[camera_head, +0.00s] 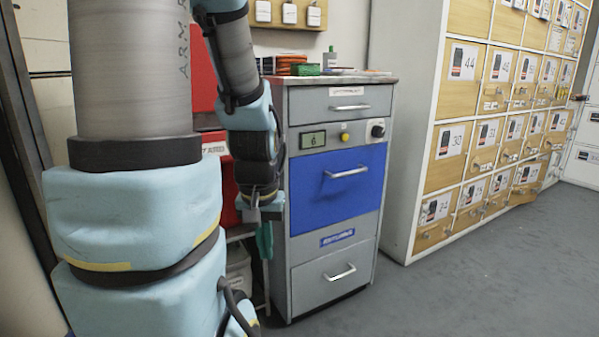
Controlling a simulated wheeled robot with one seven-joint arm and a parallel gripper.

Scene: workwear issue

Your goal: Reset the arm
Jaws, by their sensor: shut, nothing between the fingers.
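My arm fills the left of the head view, with light blue joints and grey links. It reaches up and then hangs down beside the left edge of a grey cabinet. My gripper (261,214) points down there, in front of a red surface and near the cabinet's left side. It is small in the view, its fingers are together, and I see nothing held in it. A green cloth-like thing (264,243) hangs just below and behind the gripper; I cannot tell whether they touch.
The grey cabinet (308,240) has a blue drawer (338,200), a display and knobs; its drawers look closed. Small items, including a green one (306,69), lie on top. Numbered wooden lockers (455,140) stand at right. A pale bin (238,270) is low beside the cabinet. The grey floor (480,275) is clear.

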